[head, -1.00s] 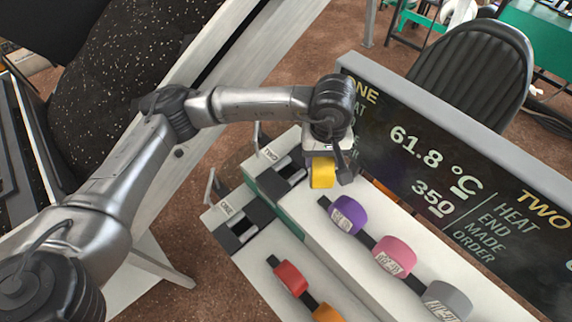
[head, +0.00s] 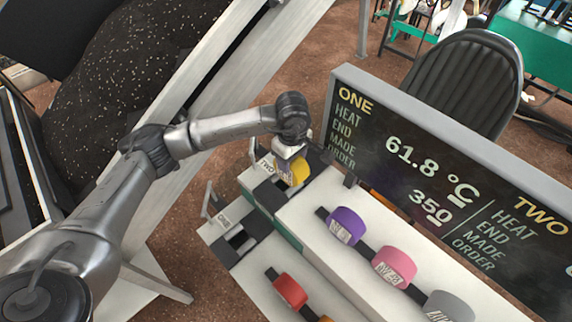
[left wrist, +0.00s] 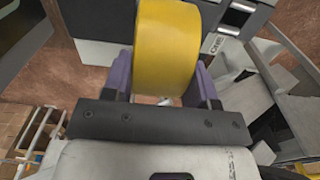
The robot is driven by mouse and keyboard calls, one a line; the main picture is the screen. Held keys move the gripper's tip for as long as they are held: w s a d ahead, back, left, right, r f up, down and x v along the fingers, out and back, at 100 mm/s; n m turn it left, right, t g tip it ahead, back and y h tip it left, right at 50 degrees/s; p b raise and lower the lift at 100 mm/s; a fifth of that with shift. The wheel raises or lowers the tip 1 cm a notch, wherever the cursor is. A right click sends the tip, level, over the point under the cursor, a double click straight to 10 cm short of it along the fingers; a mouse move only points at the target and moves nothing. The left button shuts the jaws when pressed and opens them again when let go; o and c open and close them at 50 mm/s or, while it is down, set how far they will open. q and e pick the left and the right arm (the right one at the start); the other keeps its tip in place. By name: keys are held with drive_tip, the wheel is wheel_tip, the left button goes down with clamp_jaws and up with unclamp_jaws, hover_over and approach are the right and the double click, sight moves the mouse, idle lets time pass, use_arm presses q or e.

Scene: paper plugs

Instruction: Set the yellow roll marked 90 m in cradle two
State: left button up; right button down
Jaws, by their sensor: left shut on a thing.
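My left gripper (head: 291,160) is shut on the yellow roll (head: 297,171), which also fills the upper middle of the left wrist view (left wrist: 167,45) between the two fingers. In the head view the roll is at cradle two (head: 272,193), over or beside its dark block; I cannot tell whether it touches. The TWO label is partly hidden by the gripper. Cradle one (head: 238,241), marked ONE, stands nearer and is empty. The 90 m mark cannot be read. My right gripper is not in view.
A purple roll (head: 345,226), a pink roll (head: 394,267) and a grey roll (head: 448,306) sit on the upper white step. A red roll (head: 290,291) sits on the lower step. The large display board (head: 440,190) stands behind them.

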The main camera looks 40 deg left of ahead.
use_arm(q)
wheel_tip(320, 180, down, 6)
drive_tip(key=a, duration=0.2)
drive_tip(key=shift+w+a+r, duration=0.2)
drive_tip(key=shift+w+a, duration=0.05)
drive_tip(key=shift+w, duration=0.05)
drive_tip(key=shift+f, duration=0.1)
drive_tip(key=shift+f+b, duration=0.15)
drive_tip(key=shift+b, duration=0.2)
drive_tip(key=o, duration=1)
